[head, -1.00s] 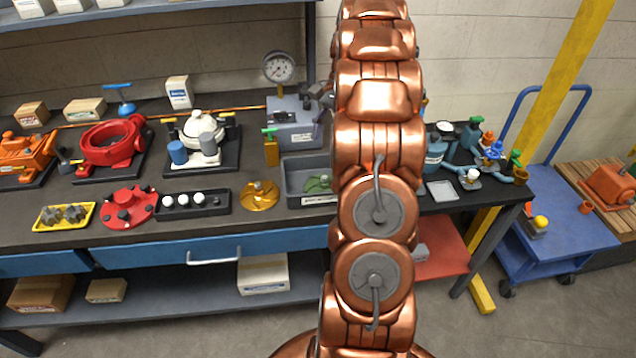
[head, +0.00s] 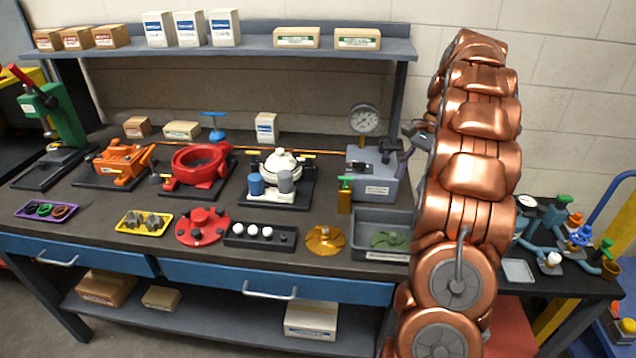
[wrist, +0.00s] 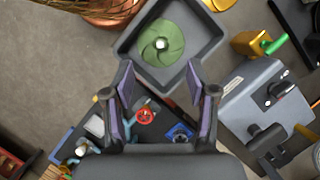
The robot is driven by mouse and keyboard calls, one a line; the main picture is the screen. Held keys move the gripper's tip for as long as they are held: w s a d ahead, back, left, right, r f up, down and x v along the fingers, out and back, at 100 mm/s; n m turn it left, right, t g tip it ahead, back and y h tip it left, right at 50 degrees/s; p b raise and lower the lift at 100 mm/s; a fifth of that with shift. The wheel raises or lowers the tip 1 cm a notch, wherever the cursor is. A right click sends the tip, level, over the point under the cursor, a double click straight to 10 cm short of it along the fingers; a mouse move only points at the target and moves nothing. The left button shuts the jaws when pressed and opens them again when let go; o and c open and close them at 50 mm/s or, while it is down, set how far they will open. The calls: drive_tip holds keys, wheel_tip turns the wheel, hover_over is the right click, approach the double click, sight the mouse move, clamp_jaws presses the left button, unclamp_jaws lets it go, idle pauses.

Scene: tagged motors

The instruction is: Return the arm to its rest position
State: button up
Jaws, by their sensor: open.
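My copper arm rises on the right side of the head view, in front of the right part of the bench. My gripper (wrist: 160,76) shows in the wrist view with its two purple-lined fingers apart and nothing between them. In the head view, only a small part of it shows beside the arm, near the gauge box; most is hidden. The grey tray (head: 367,222) holding a green impeller (head: 388,239) is on the bench left of my arm. In the wrist view the impeller (wrist: 160,42) shows beyond the fingertips, inside the tray.
The gauge box (head: 372,187) stands behind the tray. A white-topped pump (head: 283,163), a red casing (head: 197,168) and an orange motor (head: 122,162) stand further left. A shelf (head: 240,45) with boxes runs above. Blue-green pipework (head: 545,225) is right of my arm.

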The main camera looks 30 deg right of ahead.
drive_tip(key=s+a+r+n+g+h, duration=0.15)
drive_tip(key=a+n, duration=0.25)
drive_tip(key=a, duration=0.8)
drive_tip(key=s+a+r+n+h, duration=0.1)
drive_tip(key=s+a+n, duration=0.2)
drive_tip(key=a, duration=0.9)
drive_tip(key=s+a+f+n, duration=0.2)
drive_tip(key=s+a+n, duration=0.1)
drive_tip(key=s, duration=0.3)
drive_tip(key=s+a+f+n+h, duration=0.1)
drive_tip(key=s+a+f+n, duration=0.1)
drive_tip(key=s, duration=0.5)
drive_tip(key=s+a+f+n+h, duration=0.1)
drive_tip(key=s+a+f+n, duration=0.1)
drive_tip(key=s+a+n, duration=0.2)
drive_tip(key=s+a, duration=0.2)
drive_tip(key=shift+s+a+f, duration=0.3)
drive_tip(key=shift+s+f, duration=0.05)
drive_tip(key=shift+f, duration=0.05)
